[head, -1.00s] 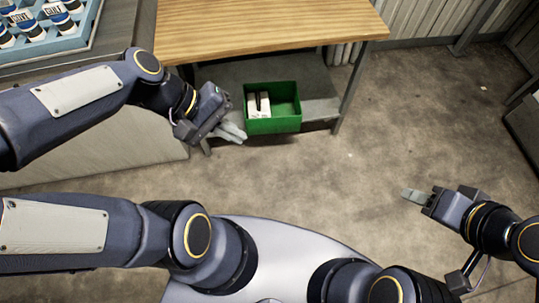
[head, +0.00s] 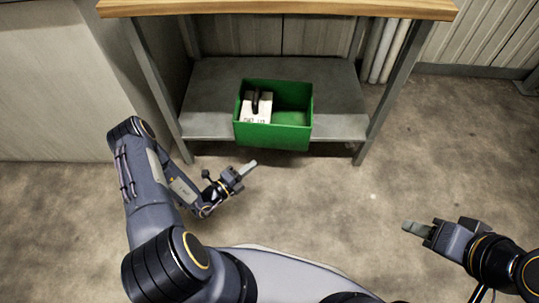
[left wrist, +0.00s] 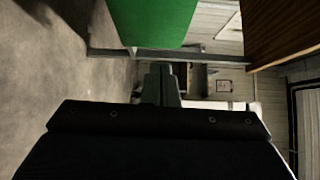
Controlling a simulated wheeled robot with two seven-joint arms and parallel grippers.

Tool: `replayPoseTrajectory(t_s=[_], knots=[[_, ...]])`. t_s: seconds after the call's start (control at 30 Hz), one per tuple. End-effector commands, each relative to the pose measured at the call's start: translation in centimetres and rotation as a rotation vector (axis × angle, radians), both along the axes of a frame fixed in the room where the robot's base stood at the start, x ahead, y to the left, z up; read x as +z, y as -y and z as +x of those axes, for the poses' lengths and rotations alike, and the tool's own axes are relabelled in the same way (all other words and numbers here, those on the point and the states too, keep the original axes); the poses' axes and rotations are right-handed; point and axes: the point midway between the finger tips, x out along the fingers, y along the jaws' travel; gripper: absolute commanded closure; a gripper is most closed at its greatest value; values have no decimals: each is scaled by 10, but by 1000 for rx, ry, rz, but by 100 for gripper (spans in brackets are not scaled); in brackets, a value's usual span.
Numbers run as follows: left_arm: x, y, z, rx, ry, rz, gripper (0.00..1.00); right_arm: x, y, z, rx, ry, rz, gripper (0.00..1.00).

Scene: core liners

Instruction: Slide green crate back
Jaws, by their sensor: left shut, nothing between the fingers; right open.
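The green crate (head: 272,133) sits on the grey lower shelf of the workbench, its front part sticking out past the shelf's front edge. A white item with a black part (head: 257,107) lies in its left half. My left gripper (head: 250,168) is shut and empty, low in front of the crate and apart from it. In the left wrist view the crate (left wrist: 155,20) shows at the top, beyond the closed fingers (left wrist: 161,85). My right gripper (head: 408,226) is open and empty over the floor at the right; its gap is hard to see.
The lower shelf (head: 210,95) has free room behind and beside the crate. Bench legs (head: 385,100) stand at both sides, under the wooden top (head: 280,8). A grey cabinet (head: 60,90) is at the left. Pale pipes (head: 385,50) stand behind the right leg.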

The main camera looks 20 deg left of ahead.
Motion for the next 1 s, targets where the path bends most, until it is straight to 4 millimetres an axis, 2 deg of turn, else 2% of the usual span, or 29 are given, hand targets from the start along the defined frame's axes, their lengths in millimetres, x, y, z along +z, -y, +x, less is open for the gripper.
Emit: replayPoseTrajectory(t_s=[0.03, 0.07, 0.23, 0.63, 0.8, 1.0], knots=[[-12, 0, -1, 17, -14, -17, 100, -6, 0, 0, 0, 0, 0, 57], [-14, 0, 0, 23, -19, -23, 100, -6, 0, 0, 0, 1, 0, 57], [-15, 10, 16, 25, -24, -28, 100, -11, 0, 0, 0, 1, 0, 57], [-16, 51, 89, 22, -21, -25, 100, -38, 0, 0, 0, 0, 0, 57], [-16, 41, 112, 25, -21, -23, 100, -49, 0, 0, 0, 0, 0, 57], [-14, 37, 123, 26, -23, -26, 100, -53, 0, 0, 0, 0, 0, 57]])
